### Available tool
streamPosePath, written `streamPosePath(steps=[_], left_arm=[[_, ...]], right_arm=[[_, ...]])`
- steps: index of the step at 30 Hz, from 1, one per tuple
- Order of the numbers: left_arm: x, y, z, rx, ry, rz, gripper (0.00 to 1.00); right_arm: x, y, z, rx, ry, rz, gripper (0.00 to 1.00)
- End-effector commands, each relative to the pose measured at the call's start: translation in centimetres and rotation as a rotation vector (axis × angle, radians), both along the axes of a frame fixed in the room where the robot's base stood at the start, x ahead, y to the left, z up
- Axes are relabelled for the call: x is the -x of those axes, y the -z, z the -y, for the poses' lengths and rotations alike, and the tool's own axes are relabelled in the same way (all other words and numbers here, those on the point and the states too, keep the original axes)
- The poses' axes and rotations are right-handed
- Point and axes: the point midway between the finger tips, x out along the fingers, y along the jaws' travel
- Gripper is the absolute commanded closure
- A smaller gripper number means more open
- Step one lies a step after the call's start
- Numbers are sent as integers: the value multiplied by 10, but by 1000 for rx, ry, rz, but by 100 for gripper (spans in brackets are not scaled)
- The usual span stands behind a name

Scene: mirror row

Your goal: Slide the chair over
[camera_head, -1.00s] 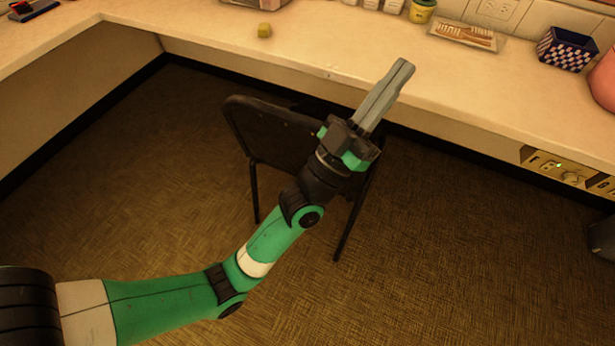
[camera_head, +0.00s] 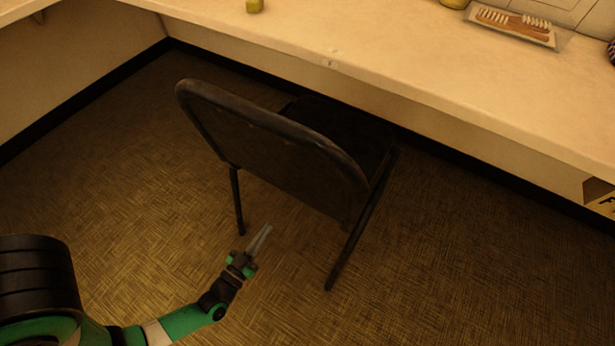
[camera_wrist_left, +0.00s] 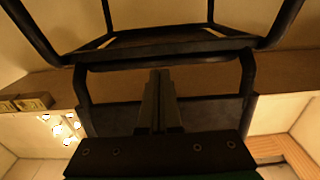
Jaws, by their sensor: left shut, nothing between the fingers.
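The dark folding chair (camera_head: 270,145) stands upright on the floor, its backrest towards me and its seat (camera_head: 345,130) at the counter's edge. Its legs show below the backrest. My left gripper (camera_head: 262,236) is shut and empty, low down in front of the chair and near its left leg in the picture. In the left wrist view the shut fingers (camera_wrist_left: 158,85) point towards the chair's dark frame (camera_wrist_left: 160,48), which fills much of the view. I cannot tell whether the fingers touch the chair. My right gripper is not in view.
The long pale counter (camera_head: 400,75) runs behind the chair. The patterned floor (camera_head: 110,170) is clear to the chair's left and right.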

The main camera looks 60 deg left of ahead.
Motion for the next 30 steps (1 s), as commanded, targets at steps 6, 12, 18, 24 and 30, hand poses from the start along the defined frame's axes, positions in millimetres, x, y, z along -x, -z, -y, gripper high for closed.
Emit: streamPosePath(steps=[6, 12, 18, 24, 30], left_arm=[[0, 2, -2, 2, -3, -4, 100], [-26, 4, -18, -1, -10, 0, 100], [-75, 1, -43, -2, -4, 0, 100], [-109, -1, -60, 1, -1, -3, 100], [-118, -1, -65, 2, 0, -6, 100]], right_arm=[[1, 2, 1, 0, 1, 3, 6], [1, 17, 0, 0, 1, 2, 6], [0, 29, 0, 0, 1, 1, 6], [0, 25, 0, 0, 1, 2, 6], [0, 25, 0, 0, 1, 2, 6]])
